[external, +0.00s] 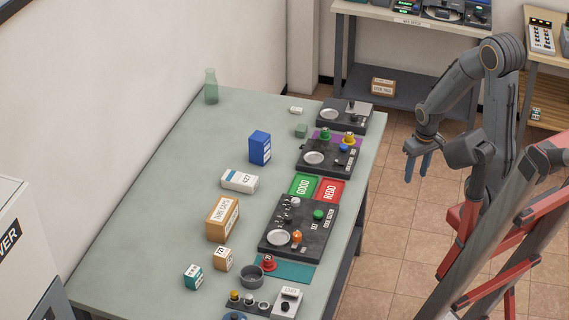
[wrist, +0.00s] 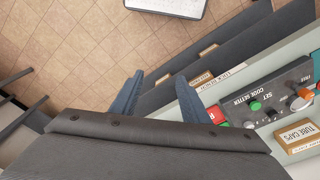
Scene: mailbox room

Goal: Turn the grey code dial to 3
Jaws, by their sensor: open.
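The black code setter panel (external: 318,238) lies near the right edge of the long table. It bears a green button (external: 319,214), an orange knob (external: 296,237), a pale round disc (external: 278,238) and several small grey-white parts at its upper left. I cannot tell which of these is the grey code dial, nor read its setting. The code setter panel (wrist: 272,90) also shows at the right of the wrist view, with the green button (wrist: 255,105) near a SET label. My gripper (external: 418,168) is open and empty, off the table's right side above the floor. Its blue fingers (wrist: 159,93) touch nothing.
Green GOOD (external: 302,186) and red REDO (external: 331,189) trays lie just behind the panel. Two more black panels stand farther back. A cardboard box (external: 222,218) stands left of the panel, a red knob (external: 268,263) in front. The table's left side (external: 150,210) is mostly clear.

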